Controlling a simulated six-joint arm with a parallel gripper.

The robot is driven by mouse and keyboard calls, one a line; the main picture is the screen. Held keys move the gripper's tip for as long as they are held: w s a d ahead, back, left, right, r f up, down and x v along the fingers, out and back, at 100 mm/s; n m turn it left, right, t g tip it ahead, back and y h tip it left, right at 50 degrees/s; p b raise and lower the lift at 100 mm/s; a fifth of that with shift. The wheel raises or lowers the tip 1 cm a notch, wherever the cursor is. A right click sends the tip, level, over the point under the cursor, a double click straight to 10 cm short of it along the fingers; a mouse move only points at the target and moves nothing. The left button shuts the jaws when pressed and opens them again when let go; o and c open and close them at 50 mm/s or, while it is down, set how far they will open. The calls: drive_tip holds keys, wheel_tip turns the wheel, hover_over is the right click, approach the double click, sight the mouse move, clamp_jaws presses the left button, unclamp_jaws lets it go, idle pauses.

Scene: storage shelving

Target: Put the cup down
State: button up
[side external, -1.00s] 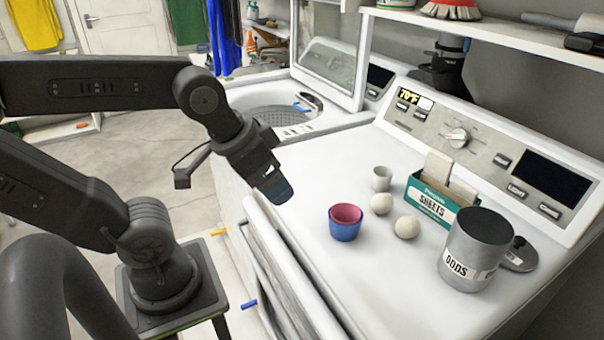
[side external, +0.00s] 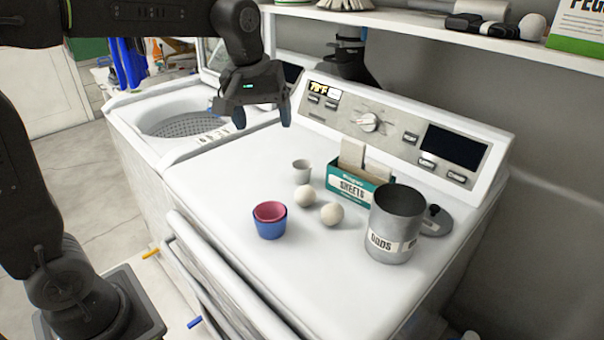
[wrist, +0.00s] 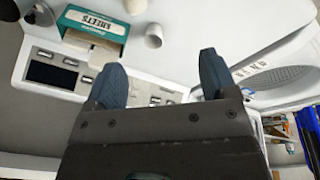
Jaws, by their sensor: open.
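A blue cup (side external: 269,229) stands upright on the white machine top (side external: 225,190), with a pink cup (side external: 270,211) nested inside it. A small pale grey cup (side external: 301,170) stands farther back, beside two pale balls; it also shows in the wrist view (wrist: 154,36). My gripper (side external: 262,114) is in the air above the back left of the machine top, apart from all the cups. In the wrist view its two blue-grey fingers (wrist: 161,75) are spread with nothing between them.
Pale balls (side external: 332,214), a green SHEETS box (side external: 348,187) and a metal ODDS can (side external: 393,222) stand right of the cups. The control panel (side external: 400,138) rises behind, with a shelf (side external: 400,27) above. The machine top's left part is clear.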

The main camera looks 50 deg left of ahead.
sight(302, 172)
drive_tip(key=w+a+f+n+g, duration=0.25)
drive_tip(key=w+f+n, duration=0.3)
drive_tip(key=w, duration=0.65)
drive_tip(key=f, duration=0.6)
drive_tip(key=a+f, duration=0.1)
drive_tip(key=f, duration=0.2)
drive_tip(key=shift+w, duration=0.25)
drive_tip(key=shift+w+d+f, duration=0.1)
drive_tip(key=shift+d+f, duration=0.05)
drive_tip(key=shift+f, duration=1.25)
drive_tip(key=shift+w+d+f, duration=0.1)
drive_tip(key=shift+f, duration=1.3)
drive_tip(key=c, duration=1)
drive_tip(key=shift+r, duration=0.1)
